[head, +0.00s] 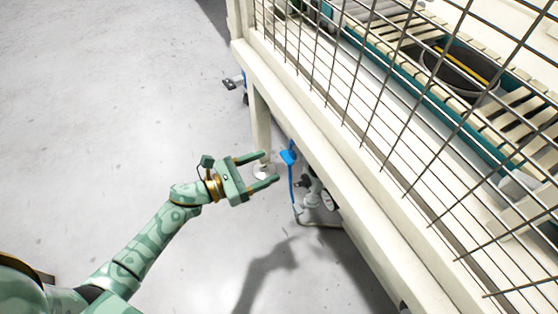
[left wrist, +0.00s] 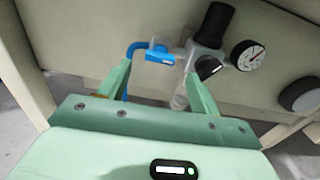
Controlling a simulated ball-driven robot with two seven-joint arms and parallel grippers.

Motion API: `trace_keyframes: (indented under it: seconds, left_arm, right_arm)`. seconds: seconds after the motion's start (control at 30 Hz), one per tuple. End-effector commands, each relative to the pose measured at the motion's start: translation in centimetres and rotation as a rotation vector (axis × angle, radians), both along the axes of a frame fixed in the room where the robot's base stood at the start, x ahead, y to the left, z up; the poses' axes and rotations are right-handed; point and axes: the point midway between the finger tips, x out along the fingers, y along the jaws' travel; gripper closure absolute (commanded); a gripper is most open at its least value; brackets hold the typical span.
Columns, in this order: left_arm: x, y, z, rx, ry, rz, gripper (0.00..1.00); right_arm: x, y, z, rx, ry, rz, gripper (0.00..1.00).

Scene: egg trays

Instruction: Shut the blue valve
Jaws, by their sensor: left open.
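The blue valve (head: 288,157) is at the side of the cream bench frame, at the top of a blue hose (head: 291,188). In the left wrist view the blue valve (left wrist: 160,56) lies roughly level across the picture, with the hose bending down from its left end. My left gripper (head: 268,169) is open and empty, its fingers pointing at the valve with a small gap in the head view. In the left wrist view the valve shows ahead, between and beyond the fingertips (left wrist: 158,72). Contact is not visible. My right gripper is not in view.
Right of the valve in the wrist view are a black knob (left wrist: 215,22), a pressure gauge (left wrist: 247,55) and a clear bowl (left wrist: 180,98). A cream bench leg (head: 259,118) stands beyond the gripper. Wire mesh (head: 350,75) rises above the bench rail. The floor at left is clear.

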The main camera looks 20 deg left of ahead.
Motion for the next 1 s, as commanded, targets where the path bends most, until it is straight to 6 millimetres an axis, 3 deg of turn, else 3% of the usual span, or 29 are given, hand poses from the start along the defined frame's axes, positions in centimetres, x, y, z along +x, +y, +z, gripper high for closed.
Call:
trace_keyframes:
  seconds: [0.2, 0.6, 0.63, 0.8, 1.0]
  left_arm:
    - [2.9, -2.2, -0.2, -0.002, 0.001, 0.001, 0.36]
    - [3.7, -2.9, -0.1, -0.001, 0.002, 0.001, 0.36]
    - [3.7, -2.9, -0.1, -0.001, 0.002, 0.001, 0.39]
    - [3.7, -2.9, -0.1, 0.000, 0.003, 0.000, 0.81]
    - [3.7, -2.9, -0.1, -0.005, 0.007, 0.000, 0.81]
  right_arm:
    - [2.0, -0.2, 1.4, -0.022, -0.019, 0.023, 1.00]
    - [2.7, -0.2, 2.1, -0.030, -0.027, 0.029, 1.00]
    - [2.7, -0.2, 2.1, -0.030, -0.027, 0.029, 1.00]
    - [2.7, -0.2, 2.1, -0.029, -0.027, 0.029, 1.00]
    - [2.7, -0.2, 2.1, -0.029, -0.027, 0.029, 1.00]
